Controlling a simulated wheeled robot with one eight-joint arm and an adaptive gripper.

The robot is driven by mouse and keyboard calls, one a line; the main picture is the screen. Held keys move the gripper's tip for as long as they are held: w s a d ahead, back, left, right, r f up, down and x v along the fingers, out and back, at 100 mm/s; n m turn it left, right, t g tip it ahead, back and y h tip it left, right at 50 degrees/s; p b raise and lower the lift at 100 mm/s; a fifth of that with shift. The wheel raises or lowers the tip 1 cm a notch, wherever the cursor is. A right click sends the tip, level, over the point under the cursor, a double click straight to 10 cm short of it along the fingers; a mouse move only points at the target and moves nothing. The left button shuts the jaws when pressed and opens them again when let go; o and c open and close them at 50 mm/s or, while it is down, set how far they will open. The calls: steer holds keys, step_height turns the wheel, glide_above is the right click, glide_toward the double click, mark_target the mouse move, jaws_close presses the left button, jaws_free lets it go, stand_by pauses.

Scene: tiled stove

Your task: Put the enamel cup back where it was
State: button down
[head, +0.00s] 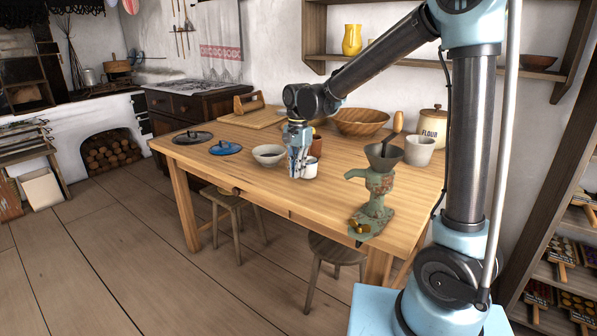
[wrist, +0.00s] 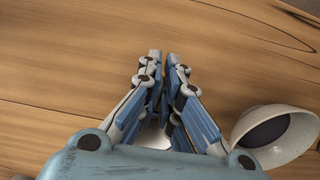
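The white enamel cup (head: 311,169) is at the table's middle, just right of and partly behind my gripper (head: 296,174) in the head view. In the wrist view, a pale patch of the cup (wrist: 153,136) shows between the lower parts of the fingers; the rest is hidden. My gripper (wrist: 163,56) points down with its fingertips almost together, a thin gap between them. It appears shut on a thin part of the cup; the contact itself is hidden. I cannot tell whether the cup touches the table (head: 250,188).
A pale bowl (head: 268,155) stands close left of my gripper; it shows at right in the wrist view (wrist: 275,138). A brown cup (head: 316,146) is just behind. A green grinder (head: 374,190) stands to the right. Two lids lie left. The table's front left is clear.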

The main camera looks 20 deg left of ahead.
steer(key=shift+f, duration=0.25)
steer(key=c, duration=1.8)
jaws_free()
steer(key=shift+r, duration=0.1)
step_height(320, 180, up, 12)
steer(key=shift+w, duration=0.2)
steer(key=shift+d, duration=0.1)
